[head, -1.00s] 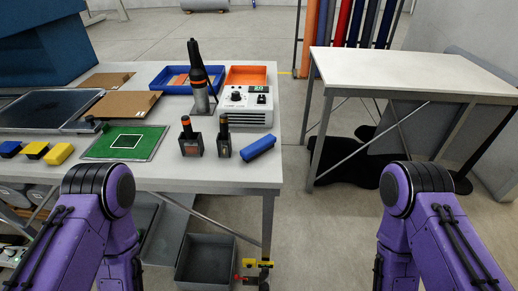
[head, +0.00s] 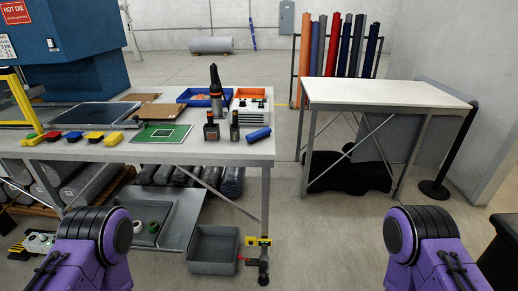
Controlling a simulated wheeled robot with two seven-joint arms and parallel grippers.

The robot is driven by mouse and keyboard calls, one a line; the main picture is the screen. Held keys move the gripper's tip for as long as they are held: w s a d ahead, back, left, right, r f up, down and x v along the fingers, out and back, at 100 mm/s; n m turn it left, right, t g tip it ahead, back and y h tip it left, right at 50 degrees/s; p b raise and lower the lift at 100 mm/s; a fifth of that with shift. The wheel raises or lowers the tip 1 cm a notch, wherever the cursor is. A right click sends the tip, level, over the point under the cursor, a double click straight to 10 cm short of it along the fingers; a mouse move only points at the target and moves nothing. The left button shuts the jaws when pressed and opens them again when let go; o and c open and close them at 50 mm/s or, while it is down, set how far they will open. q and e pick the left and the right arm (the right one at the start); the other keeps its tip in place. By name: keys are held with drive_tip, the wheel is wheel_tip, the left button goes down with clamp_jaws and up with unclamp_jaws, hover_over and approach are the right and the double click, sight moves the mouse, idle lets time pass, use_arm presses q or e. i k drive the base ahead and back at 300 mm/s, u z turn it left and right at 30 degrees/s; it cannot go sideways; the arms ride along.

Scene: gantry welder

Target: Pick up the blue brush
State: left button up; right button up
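The blue brush (head: 258,135) lies near the right front corner of the work table (head: 190,152), just right of two dark bottles (head: 222,130). It looks like a short blue block; any bristles are too small to make out. Both my purple arms show at the bottom of the head view, one at left and one at right, well in front of the table and apart from the brush. Neither gripper is in view.
A green mat (head: 160,133), a soldering-type tool (head: 215,88), a blue tray (head: 196,97) and an orange tray (head: 249,93) share the table. A grey bin (head: 213,252) stands on the floor below. A bare white table (head: 380,93) stands right, with open floor between.

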sight(254, 138)
drive_tip(key=u, duration=0.6)
drive_tip(key=i, duration=0.4)
drive_tip(key=u, duration=0.6)
drive_tip(key=i, duration=0.8)
drive_tip(key=z, duration=0.15)
